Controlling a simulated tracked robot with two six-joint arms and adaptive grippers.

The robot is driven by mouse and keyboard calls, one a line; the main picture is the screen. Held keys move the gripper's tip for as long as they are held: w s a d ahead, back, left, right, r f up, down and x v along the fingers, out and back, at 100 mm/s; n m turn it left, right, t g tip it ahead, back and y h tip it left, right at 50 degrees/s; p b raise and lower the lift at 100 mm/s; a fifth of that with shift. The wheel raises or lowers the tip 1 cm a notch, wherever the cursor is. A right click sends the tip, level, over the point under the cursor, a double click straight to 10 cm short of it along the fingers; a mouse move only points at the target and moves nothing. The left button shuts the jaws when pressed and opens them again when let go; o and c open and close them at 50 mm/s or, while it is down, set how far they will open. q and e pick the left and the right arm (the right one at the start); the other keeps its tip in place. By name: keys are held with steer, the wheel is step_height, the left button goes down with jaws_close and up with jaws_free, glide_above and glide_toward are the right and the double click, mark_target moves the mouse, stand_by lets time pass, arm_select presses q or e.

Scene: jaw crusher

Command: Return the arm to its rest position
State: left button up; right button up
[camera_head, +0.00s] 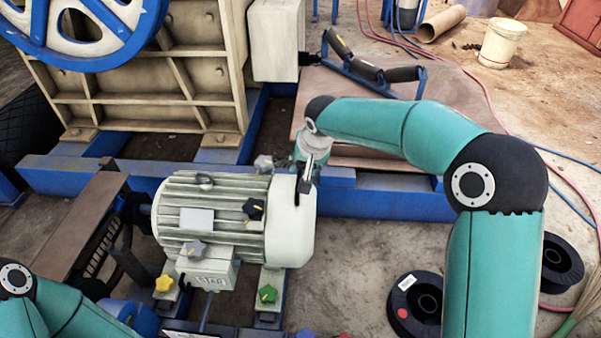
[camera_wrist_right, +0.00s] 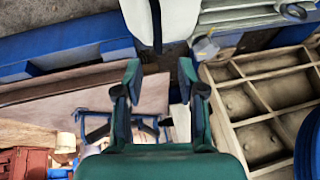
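My right arm (camera_head: 420,135) is teal with black joints. It rises from the lower right and bends over to the cream motor (camera_head: 290,225). My right gripper (camera_head: 310,170) is at the motor's right end in the head view, seen small and partly edge-on. In the right wrist view the gripper (camera_wrist_right: 160,72) has its two dark fingers apart, with nothing between them. Whether it touches the motor I cannot tell. My left arm (camera_head: 60,310) shows only in the lower left corner; its gripper is out of view.
The crusher body (camera_head: 150,95) with its blue flywheel (camera_head: 75,35) stands upper left on a blue frame (camera_head: 385,203). Black spools (camera_head: 415,305) lie lower right, near hoses.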

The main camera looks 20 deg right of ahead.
steer(key=shift+v, duration=1.05)
